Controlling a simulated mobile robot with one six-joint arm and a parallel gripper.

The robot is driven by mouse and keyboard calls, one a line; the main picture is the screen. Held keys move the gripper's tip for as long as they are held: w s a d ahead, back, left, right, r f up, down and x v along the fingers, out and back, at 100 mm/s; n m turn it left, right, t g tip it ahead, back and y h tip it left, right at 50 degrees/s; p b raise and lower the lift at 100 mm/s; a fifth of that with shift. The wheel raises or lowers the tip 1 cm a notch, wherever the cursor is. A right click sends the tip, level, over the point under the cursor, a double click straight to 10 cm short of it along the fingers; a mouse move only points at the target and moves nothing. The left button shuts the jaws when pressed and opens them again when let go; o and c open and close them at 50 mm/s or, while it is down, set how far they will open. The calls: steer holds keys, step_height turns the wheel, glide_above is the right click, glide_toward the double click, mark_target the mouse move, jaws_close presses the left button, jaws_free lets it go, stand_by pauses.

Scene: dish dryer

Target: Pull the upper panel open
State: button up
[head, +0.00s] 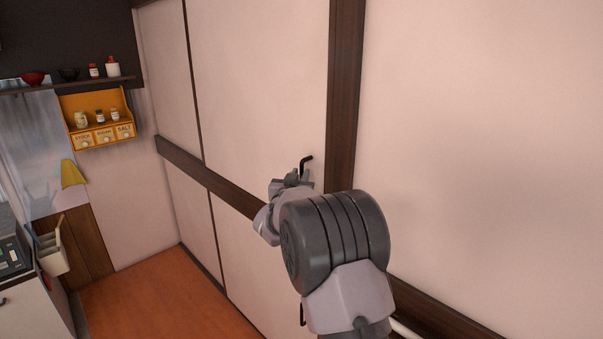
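The upper panel (255,85) is a large pale door in the wall, framed by dark brown strips. It looks closed, flush with the wall. Its black handle (306,162) sits near its lower right edge; the top of the handle shows just above my gripper. My gripper (294,178) is in front of the panel, right at the handle. The lower part of the handle is hidden by the fingers. The fingers are small and partly covered by my arm, so I cannot tell whether they are open, shut or around the handle.
A lower panel (245,285) with a black handle (302,315) is below the brown rail (180,160). A yellow spice rack (97,115) and a shelf (70,84) with bowls and bottles are at the left. The orange-brown floor (165,300) is clear. A blank wall fills the right.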

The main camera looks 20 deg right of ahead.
mark_target(301, 172)
steer(key=shift+x, duration=1.6)
jaws_close()
